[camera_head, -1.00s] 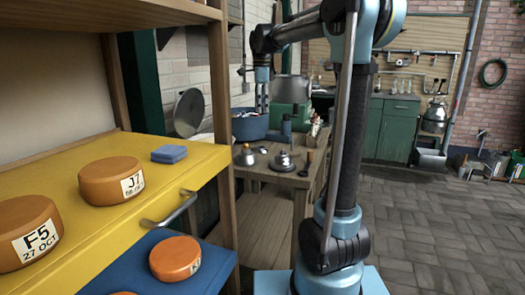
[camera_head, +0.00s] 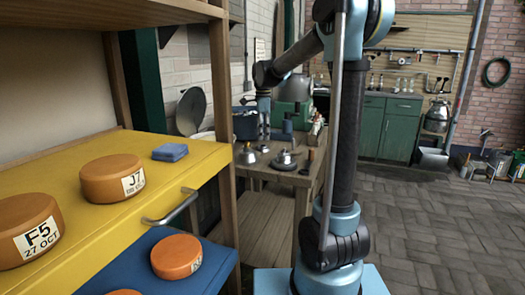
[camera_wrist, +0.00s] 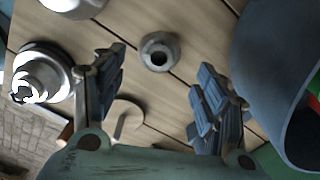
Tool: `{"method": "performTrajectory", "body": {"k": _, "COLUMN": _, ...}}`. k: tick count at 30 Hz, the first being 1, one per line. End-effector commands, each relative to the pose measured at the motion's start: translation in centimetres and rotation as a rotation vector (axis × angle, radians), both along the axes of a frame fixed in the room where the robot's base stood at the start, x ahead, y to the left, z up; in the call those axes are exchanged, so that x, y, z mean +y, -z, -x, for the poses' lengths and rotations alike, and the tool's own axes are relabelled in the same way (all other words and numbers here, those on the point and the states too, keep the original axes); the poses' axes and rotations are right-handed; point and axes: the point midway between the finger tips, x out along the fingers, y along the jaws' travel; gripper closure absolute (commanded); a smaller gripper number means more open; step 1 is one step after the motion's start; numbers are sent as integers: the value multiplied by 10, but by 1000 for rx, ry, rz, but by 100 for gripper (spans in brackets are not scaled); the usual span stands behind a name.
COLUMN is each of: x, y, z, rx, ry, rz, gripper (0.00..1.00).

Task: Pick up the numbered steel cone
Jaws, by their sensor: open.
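A small grey metal piece (camera_wrist: 160,52) with a dark hole at its top stands on the wooden table, seen from above in the wrist view. It looks like the steel cone, but no number is legible on it. My gripper (camera_wrist: 158,82) is open, its two blue-grey fingers spread to left and right below this piece in the picture, with nothing between them. In the head view my gripper (camera_head: 264,132) hangs low over the back of the table, and the small piece cannot be made out clearly.
On the wooden table (camera_head: 262,174) stand two steel pieces, a left one (camera_head: 248,155) and a wider one (camera_head: 284,160), shiny in the wrist view (camera_wrist: 42,72). A large dark rounded vessel (camera_wrist: 275,75) is close on the right. A yellow shelf (camera_head: 80,185) with orange cheeses fills the left.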

Motion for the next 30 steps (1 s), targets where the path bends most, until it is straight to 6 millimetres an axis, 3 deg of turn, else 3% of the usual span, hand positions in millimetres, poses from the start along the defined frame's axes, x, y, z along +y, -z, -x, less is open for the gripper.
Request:
{"method": "performTrajectory", "body": {"k": 12, "x": 1, "y": 46, "z": 0, "rx": 0, "ry": -1, "rz": 0, "gripper": 34}}
{"method": "performTrajectory", "body": {"k": 21, "x": 1, "y": 50, "z": 1, "rx": 0, "ry": -1, "rz": 0, "gripper": 34}}
{"method": "performTrajectory", "body": {"k": 27, "x": 2, "y": 50, "z": 0, "rx": 0, "ry": -1, "rz": 0, "gripper": 79}}
{"method": "performTrajectory", "body": {"k": 30, "x": 2, "y": 50, "z": 1, "rx": 0, "ry": -2, "rz": 0, "gripper": 83}}
